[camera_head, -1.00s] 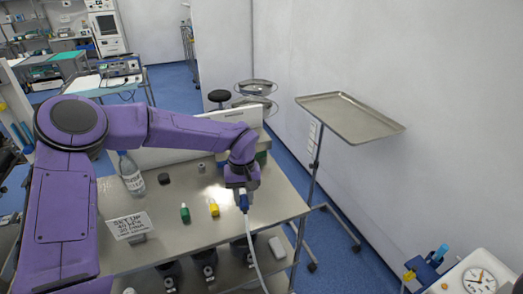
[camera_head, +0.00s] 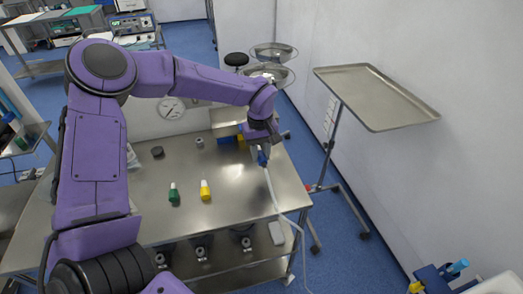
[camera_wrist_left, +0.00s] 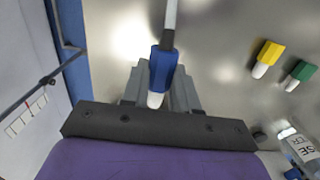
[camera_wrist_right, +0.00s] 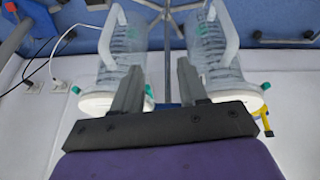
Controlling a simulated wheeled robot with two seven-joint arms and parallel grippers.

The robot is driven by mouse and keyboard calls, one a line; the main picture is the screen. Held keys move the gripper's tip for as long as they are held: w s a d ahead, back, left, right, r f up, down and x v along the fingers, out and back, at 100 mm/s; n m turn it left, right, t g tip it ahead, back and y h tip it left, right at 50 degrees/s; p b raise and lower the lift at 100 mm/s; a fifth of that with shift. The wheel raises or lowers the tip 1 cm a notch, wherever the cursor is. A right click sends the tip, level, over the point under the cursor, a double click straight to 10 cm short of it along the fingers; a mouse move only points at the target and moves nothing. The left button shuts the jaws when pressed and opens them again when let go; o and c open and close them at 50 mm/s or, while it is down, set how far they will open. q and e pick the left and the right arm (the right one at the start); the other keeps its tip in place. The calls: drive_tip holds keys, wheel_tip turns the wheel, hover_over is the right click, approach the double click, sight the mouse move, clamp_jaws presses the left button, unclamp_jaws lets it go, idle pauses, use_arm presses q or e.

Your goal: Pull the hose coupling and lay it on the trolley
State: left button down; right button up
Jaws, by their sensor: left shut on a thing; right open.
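My left gripper (camera_head: 261,156) is shut on the blue hose coupling (camera_head: 263,158), above the right part of the steel table (camera_head: 237,188), which has a lower shelf. In the left wrist view the coupling (camera_wrist_left: 164,66) sits between the fingers, its pale tip toward the palm. Its pale hose (camera_head: 273,190) runs down past the table's right front edge. Whether the coupling touches the steel is unclear. My right gripper (camera_wrist_right: 160,80) is open and empty in the right wrist view, with clear canisters (camera_wrist_right: 120,55) beyond; it is outside the head view.
A green coupling (camera_head: 174,194) and a yellow coupling (camera_head: 205,190) stand on the table, left of the held one. A raised tray on a stand (camera_head: 375,97) is to the right. A small grey block (camera_head: 276,233) is at the table's front right. The middle steel is clear.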

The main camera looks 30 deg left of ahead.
use_arm(q)
drive_tip(key=f+b, duration=0.2)
drive_tip(key=f, duration=0.1)
drive_tip(key=f+b, duration=0.1)
drive_tip(key=shift+w+d+f, duration=0.1)
drive_tip(key=shift+w+f, duration=0.15)
drive_tip(key=shift+s+f+b, duration=0.1)
drive_tip(key=shift+f+b, duration=0.6)
drive_tip(key=shift+b, duration=0.4)
use_arm(e)
wheel_tip(320, 180, down, 6)
drive_tip(key=shift+f, duration=0.2)
drive_tip(key=shift+d, duration=0.1)
use_arm(q)
drive_tip(key=c, duration=0.8)
unclamp_jaws()
drive_tip(key=r, duration=1)
drive_tip(key=shift+w+a+r, duration=0.2)
drive_tip(key=shift+a+r, duration=0.1)
